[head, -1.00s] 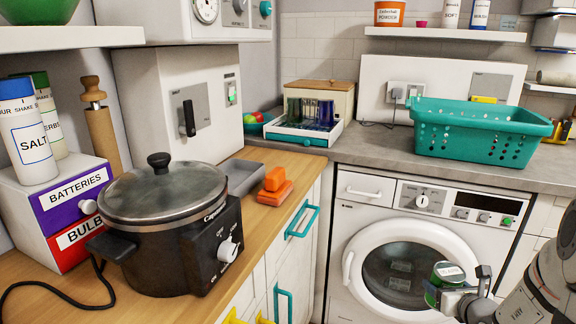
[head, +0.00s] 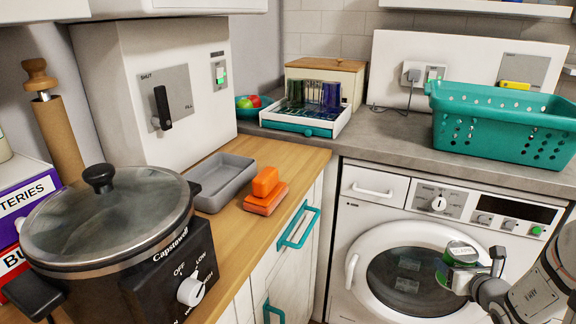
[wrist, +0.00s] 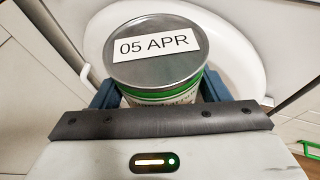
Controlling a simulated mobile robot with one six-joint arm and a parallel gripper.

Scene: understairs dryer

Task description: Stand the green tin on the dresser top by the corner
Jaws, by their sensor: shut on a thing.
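The green tin (head: 461,253) is in my gripper (head: 470,268), in front of the washing machine door at the lower right of the head view. In the wrist view the tin (wrist: 158,52) stands between the two blue fingers, its grey lid marked "05 APR" facing the camera. My gripper is shut on it. The wooden dresser top (head: 228,222) runs along the left of the head view. Its corner by the grey counter lies beyond an orange block on an orange base (head: 265,190) and a grey tray (head: 219,180).
A slow cooker (head: 110,225) fills the near part of the dresser top. A white crate of jars (head: 307,118) and a teal basket (head: 505,125) stand on the grey counter (head: 395,148). Bare wood shows around the orange block and beyond the tray.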

